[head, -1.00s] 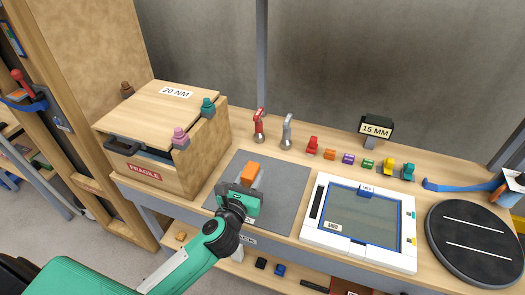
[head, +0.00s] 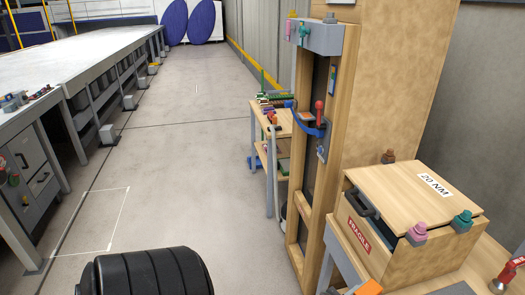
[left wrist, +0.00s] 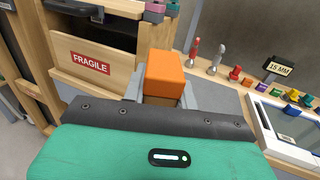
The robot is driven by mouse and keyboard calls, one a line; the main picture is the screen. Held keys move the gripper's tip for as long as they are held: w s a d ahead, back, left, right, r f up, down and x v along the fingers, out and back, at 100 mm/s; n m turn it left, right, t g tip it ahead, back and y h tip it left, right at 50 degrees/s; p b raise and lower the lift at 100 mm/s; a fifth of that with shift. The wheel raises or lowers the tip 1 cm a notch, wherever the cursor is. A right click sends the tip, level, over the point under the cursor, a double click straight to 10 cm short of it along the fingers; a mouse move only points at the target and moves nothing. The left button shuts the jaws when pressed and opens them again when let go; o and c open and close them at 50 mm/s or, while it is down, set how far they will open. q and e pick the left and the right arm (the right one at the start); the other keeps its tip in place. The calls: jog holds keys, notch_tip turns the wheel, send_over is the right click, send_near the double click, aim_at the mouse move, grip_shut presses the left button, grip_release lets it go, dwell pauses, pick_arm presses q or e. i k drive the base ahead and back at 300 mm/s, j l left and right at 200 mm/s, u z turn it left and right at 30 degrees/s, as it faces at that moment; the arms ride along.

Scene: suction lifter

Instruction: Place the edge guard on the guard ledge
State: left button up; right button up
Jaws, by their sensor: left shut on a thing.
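The edge guard appears to be the orange block (left wrist: 165,75) held up in front of the left wrist camera. My left gripper (left wrist: 163,92) is shut on it, with grey fingers on both sides. In the head view only an orange piece (head: 369,288) shows at the bottom edge, near the wooden crate. The lower part of the block is hidden by the gripper body. I cannot tell which surface is the guard ledge. My right gripper is not in view.
A wooden crate (head: 385,262) marked FRAGILE stands beside a tall wooden cabinet (head: 400,90). A small shelf (head: 285,125) stands behind, with open floor (head: 190,120) to the left. The wrist view shows red and grey clamps (left wrist: 193,53) and a white-framed panel (left wrist: 285,125).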

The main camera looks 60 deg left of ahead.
aim_at(307, 116)
jog(key=u, duration=1.6)
jog(key=i+j+u, duration=0.2)
jog(key=u, duration=0.3)
jog(key=i+u, duration=0.45)
jog(key=i, duration=1.45)
jog(key=i+j+z, duration=0.15)
jog(key=i, duration=0.45)
jog(key=i+j+z, duration=0.15)
jog(key=i, duration=0.5)
jog(key=z, duration=1.6)
